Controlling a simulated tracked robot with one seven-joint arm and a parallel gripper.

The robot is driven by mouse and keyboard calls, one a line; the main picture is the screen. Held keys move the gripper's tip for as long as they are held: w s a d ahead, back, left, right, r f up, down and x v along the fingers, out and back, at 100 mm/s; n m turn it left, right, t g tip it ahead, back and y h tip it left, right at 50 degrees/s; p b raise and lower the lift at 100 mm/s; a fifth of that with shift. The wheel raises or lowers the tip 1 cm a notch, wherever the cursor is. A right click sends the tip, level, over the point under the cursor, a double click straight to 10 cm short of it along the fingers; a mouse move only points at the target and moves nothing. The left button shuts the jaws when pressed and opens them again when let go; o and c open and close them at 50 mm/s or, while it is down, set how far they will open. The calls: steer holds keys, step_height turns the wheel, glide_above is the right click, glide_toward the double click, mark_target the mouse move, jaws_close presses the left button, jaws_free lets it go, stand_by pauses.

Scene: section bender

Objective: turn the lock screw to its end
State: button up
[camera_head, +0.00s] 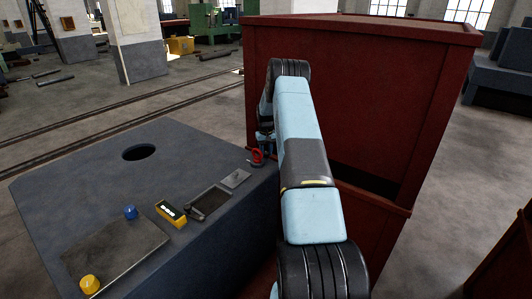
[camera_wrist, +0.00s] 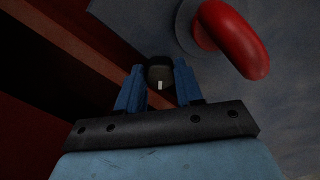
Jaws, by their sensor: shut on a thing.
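The lock screw (camera_wrist: 160,73) shows in the wrist view as a dark rounded head with a small white mark. My gripper (camera_wrist: 160,68) has its two blue fingers on either side of it and is shut on it. The white mark points toward my palm. In the head view my gripper (camera_head: 266,140) is at the right edge of the grey machine top, partly behind my arm. The lock screw cannot be made out there.
A red curved handle (camera_wrist: 236,38) is close to the right of my fingers; it also shows in the head view (camera_head: 257,157). The grey bench (camera_head: 75,185) carries a yellow box (camera_head: 171,213), a blue knob (camera_head: 130,212) and a yellow knob (camera_head: 89,284). A tall red cabinet (camera_head: 370,75) stands behind my arm.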

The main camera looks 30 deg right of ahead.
mark_target(266, 153)
steer(key=shift+w+r, duration=0.15)
steer(key=shift+r, duration=0.05)
stand_by(0.3)
steer(key=o, duration=0.7)
steer(key=shift+o, duration=0.3)
steer(key=shift+f, duration=0.1)
step_height(266, 153, up, 14)
steer(key=shift+f, duration=0.2)
